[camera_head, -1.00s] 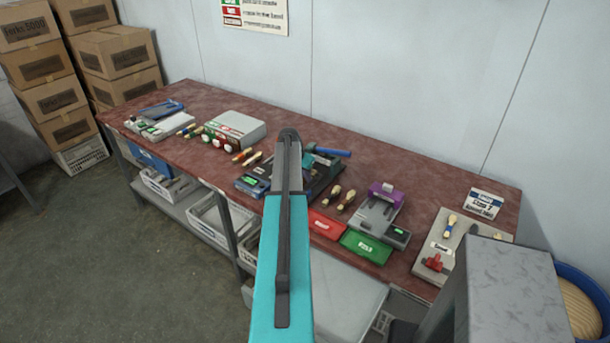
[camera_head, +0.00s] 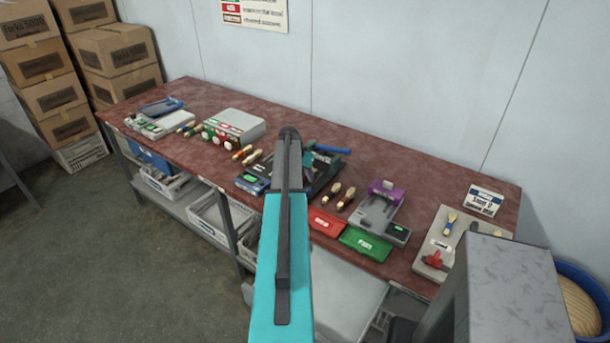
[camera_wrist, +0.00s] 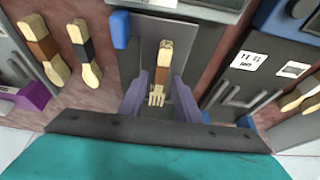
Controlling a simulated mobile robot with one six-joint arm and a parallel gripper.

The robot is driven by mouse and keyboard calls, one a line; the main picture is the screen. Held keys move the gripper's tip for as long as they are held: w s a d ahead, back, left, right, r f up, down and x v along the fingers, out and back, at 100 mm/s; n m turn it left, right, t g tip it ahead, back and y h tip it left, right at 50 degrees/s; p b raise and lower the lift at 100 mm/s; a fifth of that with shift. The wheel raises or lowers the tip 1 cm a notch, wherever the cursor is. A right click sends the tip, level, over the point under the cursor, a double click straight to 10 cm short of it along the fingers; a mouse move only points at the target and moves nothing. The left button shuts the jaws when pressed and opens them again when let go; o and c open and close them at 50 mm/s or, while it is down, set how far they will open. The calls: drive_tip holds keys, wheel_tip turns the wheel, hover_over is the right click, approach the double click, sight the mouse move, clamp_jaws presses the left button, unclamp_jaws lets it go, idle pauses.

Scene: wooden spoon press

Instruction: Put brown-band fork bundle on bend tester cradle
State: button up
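In the wrist view the brown-band fork bundle (camera_wrist: 162,75) lies along the dark plate of a bench device, tines toward my gripper. I take this device for the bend tester cradle (camera_wrist: 188,40); in the head view it is the dark device (camera_head: 325,172) with a blue handle, partly hidden by my arm. My gripper (camera_wrist: 160,80) has its two grey-purple fingers on either side of the bundle, with a visible gap at each side. Contact under the bundle is hard to judge. In the head view my arm hides the fingers.
Two other bundles, one brown-banded (camera_wrist: 40,46) and one black-banded (camera_wrist: 84,50), lie beside the device. A purple-topped device (camera_head: 383,203), red tray (camera_head: 325,222) and green tray (camera_head: 366,245) stand to the right. A labelled block (camera_wrist: 250,65) stands close by.

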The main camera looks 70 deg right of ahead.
drive_tip(key=b+v, duration=0.3)
drive_tip(key=v, duration=0.9)
drive_tip(key=shift+r, duration=0.1)
idle(0.7)
